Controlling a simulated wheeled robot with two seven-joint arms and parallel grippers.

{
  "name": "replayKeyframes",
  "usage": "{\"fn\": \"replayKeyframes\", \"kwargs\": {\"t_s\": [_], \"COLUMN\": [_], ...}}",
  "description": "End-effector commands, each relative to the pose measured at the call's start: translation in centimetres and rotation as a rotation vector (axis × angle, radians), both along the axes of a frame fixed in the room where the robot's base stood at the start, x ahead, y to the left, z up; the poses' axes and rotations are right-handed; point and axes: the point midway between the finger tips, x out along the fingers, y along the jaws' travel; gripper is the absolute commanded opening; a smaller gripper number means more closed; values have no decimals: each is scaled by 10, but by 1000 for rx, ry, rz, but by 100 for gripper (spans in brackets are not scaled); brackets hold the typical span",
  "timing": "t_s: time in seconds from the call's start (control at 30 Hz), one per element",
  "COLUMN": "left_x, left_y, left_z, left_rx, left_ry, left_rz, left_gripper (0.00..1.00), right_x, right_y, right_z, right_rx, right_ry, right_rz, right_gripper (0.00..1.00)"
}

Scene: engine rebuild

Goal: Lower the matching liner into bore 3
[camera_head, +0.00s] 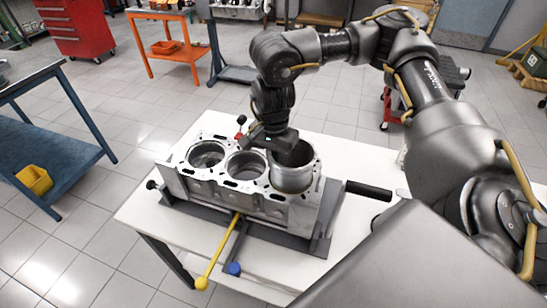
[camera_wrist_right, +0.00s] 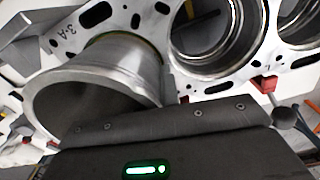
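The grey engine block (camera_head: 205,184) lies on the white table with its bores facing up. The metal liner (camera_head: 292,178) stands upright at the rightmost bore, its upper part well above the deck. In the right wrist view the liner (camera_wrist_right: 105,72) rises from the bore beside a "3-A" mark. My right gripper (camera_head: 285,143) is at the liner's left rim and appears shut on its wall; its fingertips are mostly hidden. The liner's lower end is hidden in the block. My left gripper is not in view.
The two other bores (camera_head: 206,155) are open to the left. A yellow-handled lever (camera_head: 218,252) and a blue knob (camera_head: 234,268) stick out in front. A black handle (camera_head: 368,190) projects right. The white table (camera_head: 150,208) is clear at front left.

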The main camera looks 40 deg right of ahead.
Motion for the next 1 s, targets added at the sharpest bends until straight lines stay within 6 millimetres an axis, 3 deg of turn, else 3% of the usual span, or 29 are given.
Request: {"fn": "replayKeyframes", "kwargs": {"t_s": [0.23,0.47,0.77,1.0], "left_x": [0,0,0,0], "left_y": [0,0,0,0], "left_z": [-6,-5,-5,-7], "left_rx": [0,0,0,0], "left_ry": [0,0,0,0], "left_rz": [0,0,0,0], "left_gripper": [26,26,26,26], "right_x": [0,0,0,2], "right_y": [0,0,0,0], "right_z": [-8,-7,-5,29], "right_rx": [1,1,0,0], "right_ry": [-2,-2,-1,-8], "right_rz": [0,0,0,1], "right_gripper": [0,29,29,29]}}
